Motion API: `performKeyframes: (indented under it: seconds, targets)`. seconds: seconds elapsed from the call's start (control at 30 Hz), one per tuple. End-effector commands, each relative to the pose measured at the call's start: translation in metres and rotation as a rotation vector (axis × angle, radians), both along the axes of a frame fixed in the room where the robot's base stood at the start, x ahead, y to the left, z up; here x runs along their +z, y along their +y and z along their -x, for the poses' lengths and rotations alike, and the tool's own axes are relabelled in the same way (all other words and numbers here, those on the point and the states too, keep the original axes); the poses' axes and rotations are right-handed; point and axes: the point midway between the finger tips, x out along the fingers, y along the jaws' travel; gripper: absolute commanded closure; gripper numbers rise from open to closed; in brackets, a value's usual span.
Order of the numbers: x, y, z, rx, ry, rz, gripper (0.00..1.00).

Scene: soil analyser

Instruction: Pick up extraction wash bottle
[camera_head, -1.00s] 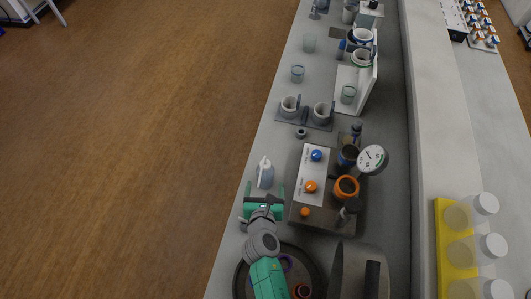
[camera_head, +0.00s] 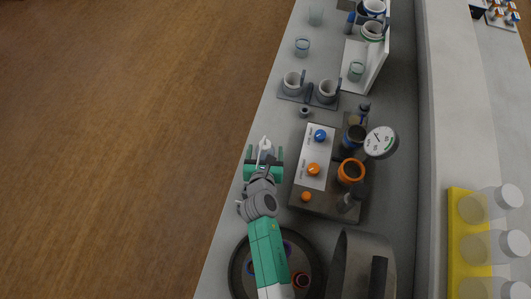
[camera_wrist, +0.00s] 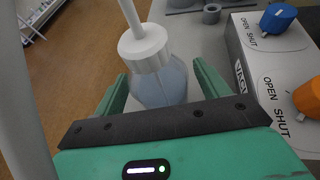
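The extraction wash bottle has a pale blue-grey translucent body, a white cap and a white spout. It stands near the bench's left edge, and only its upper part (camera_head: 265,146) shows beyond my gripper in the head view. In the wrist view the bottle (camera_wrist: 160,82) is between the two green fingers of my gripper (camera_wrist: 161,80). My gripper (camera_head: 264,158) is open around it, with a small gap visible at each side. The lower part of the bottle is hidden behind the gripper body.
A grey apparatus (camera_head: 323,205) with blue and orange knobs stands close right of the bottle. Mugs on a stand (camera_head: 309,94) and glass beakers (camera_head: 302,47) are farther back. A round dark tray (camera_head: 238,267) lies under my arm. The floor drops away left.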

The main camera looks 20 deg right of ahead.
Motion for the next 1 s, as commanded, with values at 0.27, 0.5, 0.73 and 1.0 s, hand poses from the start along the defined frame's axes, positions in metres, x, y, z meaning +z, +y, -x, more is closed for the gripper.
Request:
performKeyframes:
  seconds: [0.27,0.5,0.73,1.0]
  targets:
    - [0.001,0.000,0.000,0.000,-0.002,0.001,0.60]
    - [0.004,0.000,0.000,0.000,-0.002,0.000,0.60]
    - [0.034,0.000,0.000,0.000,-0.002,0.000,0.60]
    - [0.093,0.000,0.000,0.000,-0.002,0.000,0.60]
